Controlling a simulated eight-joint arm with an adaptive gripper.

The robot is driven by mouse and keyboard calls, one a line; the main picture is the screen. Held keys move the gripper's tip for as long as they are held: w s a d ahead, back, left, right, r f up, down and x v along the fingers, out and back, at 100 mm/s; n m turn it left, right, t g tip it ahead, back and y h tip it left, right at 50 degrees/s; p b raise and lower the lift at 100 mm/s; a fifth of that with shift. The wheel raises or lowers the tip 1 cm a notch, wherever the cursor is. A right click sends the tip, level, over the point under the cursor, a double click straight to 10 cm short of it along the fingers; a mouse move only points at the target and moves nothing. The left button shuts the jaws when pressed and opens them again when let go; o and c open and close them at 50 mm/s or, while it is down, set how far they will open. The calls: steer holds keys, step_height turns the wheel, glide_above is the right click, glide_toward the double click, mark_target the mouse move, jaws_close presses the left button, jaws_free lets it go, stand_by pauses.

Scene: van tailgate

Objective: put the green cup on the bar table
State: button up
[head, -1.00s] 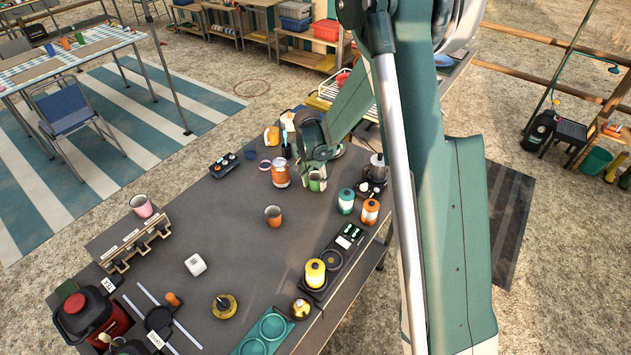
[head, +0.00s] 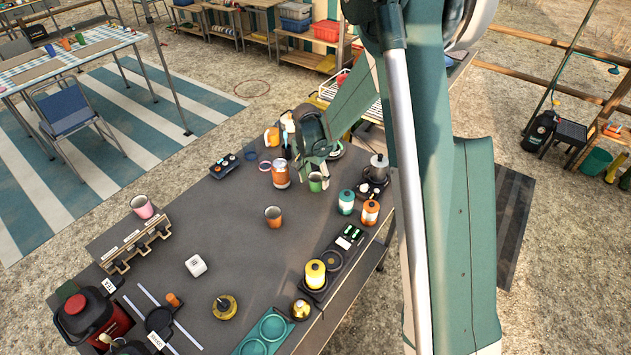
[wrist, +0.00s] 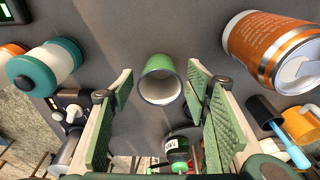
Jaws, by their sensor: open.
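The green cup (head: 316,182) stands on the dark grey work surface, with a pale inside. In the wrist view the green cup (wrist: 160,84) shows its open rim, just ahead of and between the fingertips. My gripper (head: 322,165) is open at the cup, and no grip on it shows. In the wrist view the two green pads of my gripper (wrist: 162,84) stand wide apart on either side of the cup. A tall table (head: 84,50) with a checked cloth and several small cups stands at the far left; I cannot tell whether it is the bar table.
An orange can (head: 281,174) stands close left of the cup. White-banded canisters, teal (head: 346,202) and orange (head: 370,212), stand to its right. An orange cup (head: 273,216) stands nearer. A blue chair (head: 71,115) stands before the tall table. The work surface's middle is mostly clear.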

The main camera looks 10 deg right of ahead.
mark_target(314, 190)
step_height(314, 190, up, 10)
steer(key=s+a, duration=0.1)
steer(key=shift+f+p, duration=0.15)
steer(key=shift+p, duration=0.2)
stand_by(0.7)
steer(key=s+d+r+n+t, duration=0.1)
steer(key=s+d+r+n, duration=0.15)
steer(key=s+r, duration=0.6)
steer(key=s+d+r+n+t, duration=0.2)
steer(key=s+d+r, duration=0.1)
steer(key=s+r, duration=0.55)
steer(key=s+d+r+n+t, duration=0.1)
steer(key=s+n, duration=0.1)
steer(key=s, duration=0.8)
steer(key=s+d+r+n+t+y, duration=0.1)
steer(key=s+d+r+n+t, duration=0.1)
steer(key=s, duration=0.8)
steer(key=shift+s+d, duration=0.3)
steer(key=shift+s, duration=0.05)
